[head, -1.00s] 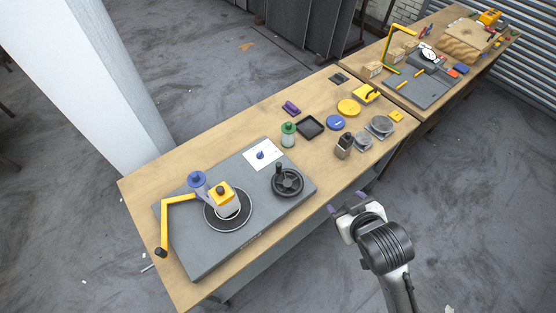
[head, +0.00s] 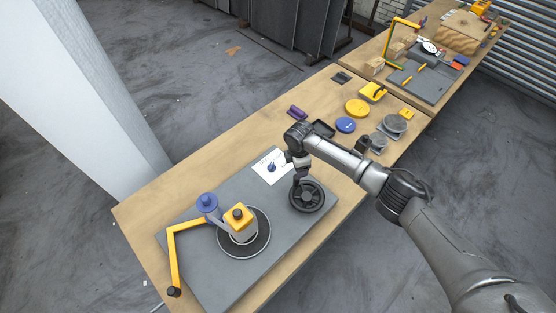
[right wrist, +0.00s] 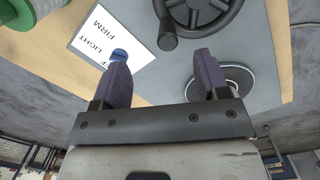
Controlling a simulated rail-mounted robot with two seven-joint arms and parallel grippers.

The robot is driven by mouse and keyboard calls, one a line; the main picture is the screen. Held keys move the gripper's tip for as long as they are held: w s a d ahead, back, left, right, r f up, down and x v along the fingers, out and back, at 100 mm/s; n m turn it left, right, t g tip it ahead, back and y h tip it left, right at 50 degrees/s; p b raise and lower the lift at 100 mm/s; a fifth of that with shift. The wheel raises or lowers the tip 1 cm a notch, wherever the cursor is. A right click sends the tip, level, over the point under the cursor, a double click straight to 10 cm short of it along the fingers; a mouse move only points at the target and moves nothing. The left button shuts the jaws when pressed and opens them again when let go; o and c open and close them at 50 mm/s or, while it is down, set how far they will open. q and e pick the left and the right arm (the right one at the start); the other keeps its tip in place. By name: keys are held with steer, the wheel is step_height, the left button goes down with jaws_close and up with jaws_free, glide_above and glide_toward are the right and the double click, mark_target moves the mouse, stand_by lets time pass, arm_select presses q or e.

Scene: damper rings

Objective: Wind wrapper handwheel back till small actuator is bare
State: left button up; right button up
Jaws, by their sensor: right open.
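The wrapper's black handwheel (head: 307,197) lies on the grey base plate (head: 205,283); it also shows at the top of the right wrist view (right wrist: 222,22), its crank knob (right wrist: 168,38) pointing towards me. My right gripper (head: 301,178) is open at the wheel's far-left side. In the right wrist view, its purple fingers (right wrist: 163,75) are apart and empty, the knob beyond the gap. A yellow-topped unit, apparently the small actuator (head: 239,217), stands on the round turntable (head: 258,244). A blue-topped post (head: 207,203) stands beside it. I cannot tell how much wrap covers the actuator. My left gripper is not in view.
A white FIRM/LIGHT card (right wrist: 105,42) with a blue pointer (right wrist: 119,55) lies beside the wheel. A yellow bent arm (head: 172,256) stands at the plate's left. Discs and blocks sit behind my right arm. A green-ended spool (right wrist: 22,14) is near the gripper.

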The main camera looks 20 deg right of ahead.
steer(key=shift+a+n+y, duration=0.3)
steer(key=shift+a+n, duration=0.05)
steer(key=shift+n, duration=0.55)
steer(key=n, duration=0.2)
steer(key=shift+s+f+n, duration=0.2)
steer(key=shift+s+n, duration=0.1)
steer(key=shift+s, duration=0.1)
steer(key=shift+w+n, duration=0.1)
steer(key=shift+n, duration=0.5)
steer(key=shift+f, duration=0.1)
